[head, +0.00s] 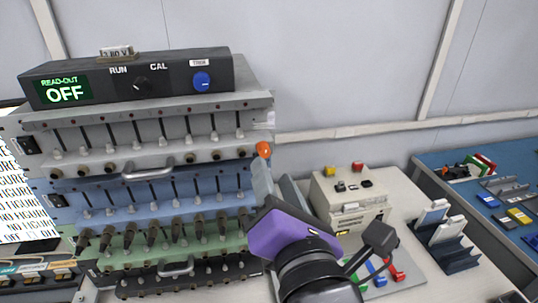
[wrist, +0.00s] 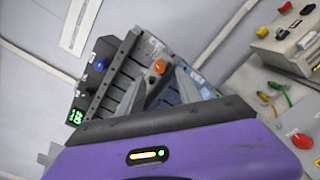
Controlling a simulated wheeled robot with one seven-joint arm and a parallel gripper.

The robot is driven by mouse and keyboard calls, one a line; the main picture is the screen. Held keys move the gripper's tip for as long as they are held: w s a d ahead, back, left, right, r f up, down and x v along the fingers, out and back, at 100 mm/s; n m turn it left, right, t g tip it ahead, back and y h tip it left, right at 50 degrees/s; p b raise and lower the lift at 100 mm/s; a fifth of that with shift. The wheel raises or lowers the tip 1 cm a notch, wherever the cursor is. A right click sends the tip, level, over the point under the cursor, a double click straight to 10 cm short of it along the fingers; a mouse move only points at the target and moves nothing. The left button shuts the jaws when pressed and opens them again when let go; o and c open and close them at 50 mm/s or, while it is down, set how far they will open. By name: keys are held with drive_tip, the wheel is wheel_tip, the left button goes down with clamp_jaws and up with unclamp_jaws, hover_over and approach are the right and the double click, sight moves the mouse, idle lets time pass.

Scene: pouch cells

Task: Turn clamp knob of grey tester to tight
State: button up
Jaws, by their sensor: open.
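The grey tester (head: 140,125) is the top tier of a stack of coloured tiers at left, with a row of slots and posts. An orange knob (head: 263,149) sits at its right end; I take it for the clamp knob. The knob also shows in the wrist view (wrist: 158,67), between and beyond my fingers. My gripper (head: 274,175) has a purple body and is open and empty, its fingers pointing up toward the knob. I cannot tell whether a finger touches it. The knob's marking is too small to read.
Blue, green and black tiers lie below the grey one. A dark read-out box (head: 135,79) showing OFF, with a blue knob, stands on top. A beige box (head: 349,200) with red and yellow buttons is right of my gripper. A blue-topped table (head: 455,165) is far right.

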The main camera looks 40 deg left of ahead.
sight(265, 154)
drive_tip(key=p+x, duration=0.1)
drive_tip(key=x, duration=0.5)
clamp_jaws()
